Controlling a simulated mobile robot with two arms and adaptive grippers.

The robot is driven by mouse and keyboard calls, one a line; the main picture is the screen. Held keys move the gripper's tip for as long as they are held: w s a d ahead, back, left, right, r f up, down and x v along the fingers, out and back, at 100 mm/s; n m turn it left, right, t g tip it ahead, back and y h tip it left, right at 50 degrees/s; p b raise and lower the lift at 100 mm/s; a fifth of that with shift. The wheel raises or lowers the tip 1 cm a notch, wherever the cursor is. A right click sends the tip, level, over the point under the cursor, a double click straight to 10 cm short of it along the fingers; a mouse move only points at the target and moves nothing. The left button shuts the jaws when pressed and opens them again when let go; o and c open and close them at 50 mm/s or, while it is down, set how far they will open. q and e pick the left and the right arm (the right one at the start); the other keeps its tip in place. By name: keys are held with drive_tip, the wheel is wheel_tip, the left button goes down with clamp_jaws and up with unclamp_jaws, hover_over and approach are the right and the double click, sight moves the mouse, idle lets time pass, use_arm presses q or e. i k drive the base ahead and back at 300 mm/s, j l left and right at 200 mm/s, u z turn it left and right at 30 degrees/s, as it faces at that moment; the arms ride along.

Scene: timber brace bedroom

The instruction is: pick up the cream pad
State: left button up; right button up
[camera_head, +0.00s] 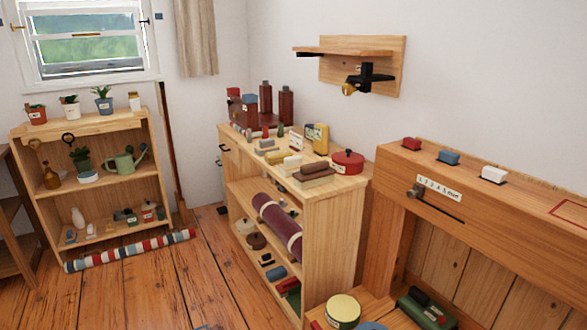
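A small cream-white block (493,174), which may be the cream pad, sits on top of the wooden bench (540,225) at the right. It is in a row with a blue block (448,157) and a red block (411,143), with gaps between them. A pale beige piece (277,156) also lies on the middle shelf unit's top; I cannot tell for sure which is the pad. Neither of my grippers is recognizable in the head view.
The middle shelf unit (335,215) carries a red pot (347,161), blocks and a purple roll (277,225). A wall shelf (345,53) hangs above. A striped roll (130,250) lies on the floor by the left shelf (90,131). The floor between is largely clear.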

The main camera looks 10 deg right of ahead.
sight(291, 165)
drive_tip(key=i+j, duration=0.15)
drive_tip(key=i, duration=0.25)
drive_tip(key=i+j, duration=0.15)
drive_tip(key=i, duration=0.3)
